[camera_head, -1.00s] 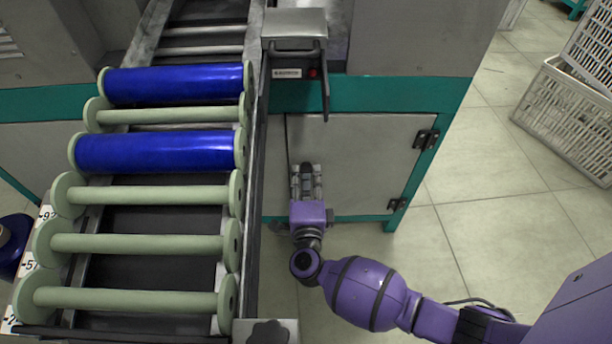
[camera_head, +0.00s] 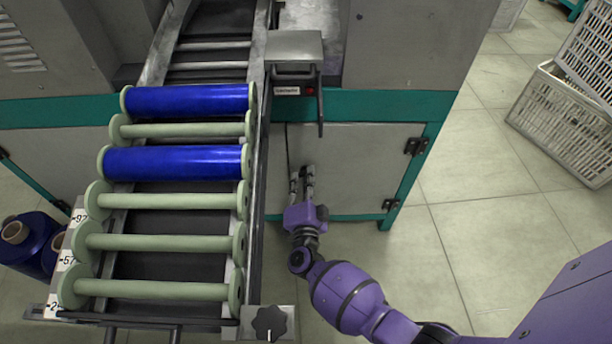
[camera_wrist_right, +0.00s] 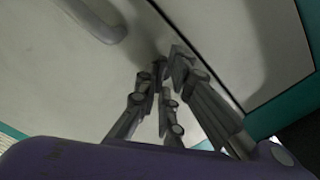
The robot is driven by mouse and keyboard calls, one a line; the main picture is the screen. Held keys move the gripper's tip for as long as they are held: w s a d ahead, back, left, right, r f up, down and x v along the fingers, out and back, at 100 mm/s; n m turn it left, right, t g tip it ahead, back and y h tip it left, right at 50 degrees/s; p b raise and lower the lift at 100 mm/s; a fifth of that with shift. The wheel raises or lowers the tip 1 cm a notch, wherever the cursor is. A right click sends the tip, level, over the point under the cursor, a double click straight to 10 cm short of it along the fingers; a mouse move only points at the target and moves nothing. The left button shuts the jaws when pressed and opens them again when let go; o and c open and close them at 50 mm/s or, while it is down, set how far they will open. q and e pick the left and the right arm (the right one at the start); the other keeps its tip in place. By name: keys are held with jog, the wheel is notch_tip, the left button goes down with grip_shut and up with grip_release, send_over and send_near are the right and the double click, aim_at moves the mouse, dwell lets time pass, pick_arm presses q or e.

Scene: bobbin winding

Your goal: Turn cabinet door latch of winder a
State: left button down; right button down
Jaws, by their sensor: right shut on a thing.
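The grey cabinet door (camera_head: 350,160) of the winder stands shut below a teal beam, right of the bobbin rack. My right gripper (camera_head: 301,172) is at the left part of this door, its fingers pointing at the panel. In the right wrist view, the fingertips of my right gripper (camera_wrist_right: 168,65) are closed together against the door (camera_wrist_right: 240,40). They are shut on the door latch, which the fingers hide almost fully. My left gripper is not in view.
The rack holds blue bobbins (camera_head: 172,162) and several pale green empty ones (camera_head: 165,242). A metal box with a black lever (camera_head: 320,105) hangs above the door. Hinges (camera_head: 416,146) sit on the door's right side. A white crate (camera_head: 565,125) stands right; the floor between is clear.

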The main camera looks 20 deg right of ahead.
jog(key=n+p, duration=0.1)
jog(key=n, duration=0.2)
jog(key=shift+r+n+p, duration=0.1)
jog(key=shift+n+p, duration=0.2)
jog(key=n+p, duration=0.1)
jog(key=n, duration=0.1)
jog(key=shift+n, duration=0.4)
jog(key=n, duration=0.3)
jog(key=shift+p, duration=0.35)
jog(key=shift+n, duration=1)
jog(key=c, duration=1.9)
grip_release()
jog(key=shift+o, duration=0.2)
